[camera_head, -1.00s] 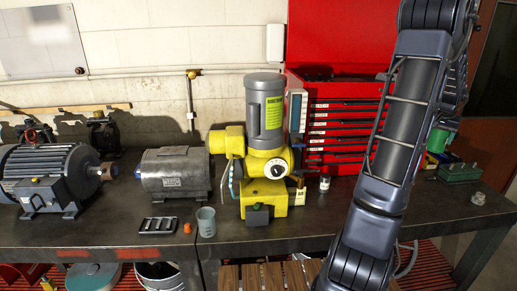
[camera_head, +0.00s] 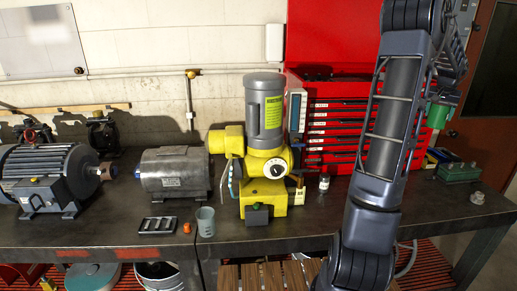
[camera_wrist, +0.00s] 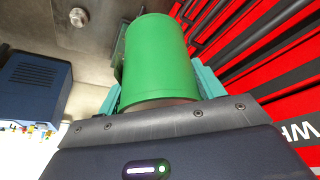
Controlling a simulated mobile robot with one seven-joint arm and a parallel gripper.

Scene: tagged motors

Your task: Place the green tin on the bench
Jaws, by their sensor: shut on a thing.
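The green tin (camera_wrist: 158,60) fills the middle of the wrist view. It also shows in the head view (camera_head: 437,115), partly behind my arm at the right of the red tool chest. My gripper (camera_wrist: 160,88) is shut on it, with a teal finger on each side. The tin is held above the bench (camera_head: 290,228), apart from its top. My arm hides most of the gripper in the head view.
A green block-like part (camera_head: 459,172) and a small round metal part (camera_head: 477,197) lie on the bench's right end. The red tool chest (camera_head: 335,115) stands behind. A yellow and grey motor (camera_head: 265,150) stands mid-bench. The front right of the bench looks clear.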

